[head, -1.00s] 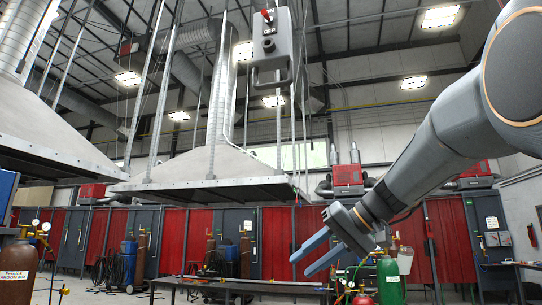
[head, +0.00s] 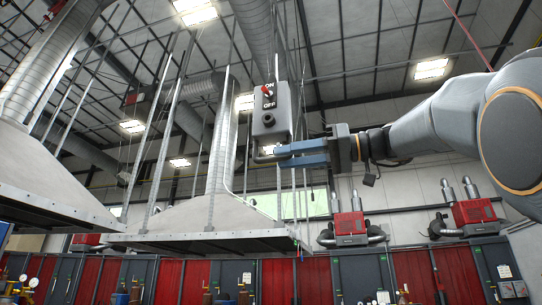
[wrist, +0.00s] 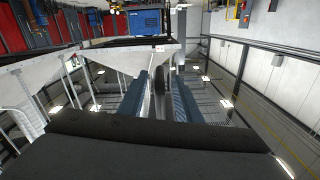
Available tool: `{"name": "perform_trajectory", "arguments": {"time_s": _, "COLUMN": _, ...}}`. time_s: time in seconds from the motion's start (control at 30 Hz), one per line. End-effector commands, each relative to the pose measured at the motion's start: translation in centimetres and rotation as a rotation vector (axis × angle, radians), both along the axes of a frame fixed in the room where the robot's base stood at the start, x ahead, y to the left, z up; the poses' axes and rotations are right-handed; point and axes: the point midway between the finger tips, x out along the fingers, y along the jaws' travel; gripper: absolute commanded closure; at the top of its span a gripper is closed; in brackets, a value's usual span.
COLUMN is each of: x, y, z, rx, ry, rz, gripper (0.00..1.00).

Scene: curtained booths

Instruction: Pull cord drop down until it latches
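The cord drop is a grey box (head: 271,124) with an ON/OFF face, a red switch and a loop handle (head: 258,158) under it. It hangs upright, high in the middle of the head view. My gripper (head: 278,155), with blue fingers, reaches in level from the right at the handle's height. Its fingertips overlap the handle's right side, and I cannot tell whether they touch it. In the wrist view the two fingers (wrist: 156,85) stand apart, with a dark grey piece between them that may be part of the cord drop. The handle's right side is hidden.
A large grey hood (head: 190,215) hangs left of and behind the box, with another hood (head: 50,180) nearer at left. Thin rods and ducts rise nearby. Red curtained booths (head: 170,283) and red wall units (head: 349,226) stand below. Space right of the box looks open.

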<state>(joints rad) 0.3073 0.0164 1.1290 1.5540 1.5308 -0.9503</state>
Motion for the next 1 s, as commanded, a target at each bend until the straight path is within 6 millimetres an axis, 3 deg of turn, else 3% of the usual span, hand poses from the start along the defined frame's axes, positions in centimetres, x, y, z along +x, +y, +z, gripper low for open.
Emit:
{"name": "perform_trajectory", "arguments": {"time_s": 0.1, "x": 0.5, "y": 1.9, "z": 0.2, "rx": 0.0, "ry": 0.002, "rz": 0.004, "gripper": 0.69}}
{"name": "perform_trajectory", "arguments": {"time_s": 0.3, "x": 1.3, "y": 3.9, "z": 0.1, "rx": 0.0, "ry": 0.002, "rz": 0.001, "gripper": 0.69}}
{"name": "perform_trajectory", "arguments": {"time_s": 0.67, "x": 1.6, "y": 4.4, "z": -0.1, "rx": 0.0, "ry": 0.002, "rz": -0.001, "gripper": 0.69}}
{"name": "perform_trajectory", "arguments": {"time_s": 0.87, "x": 1.6, "y": 4.4, "z": -0.1, "rx": 0.0, "ry": 0.002, "rz": -0.001, "gripper": 0.99}}
{"name": "perform_trajectory", "arguments": {"time_s": 1.0, "x": 1.6, "y": 4.4, "z": -0.1, "rx": -0.001, "ry": 0.002, "rz": -0.002, "gripper": 1.0}}
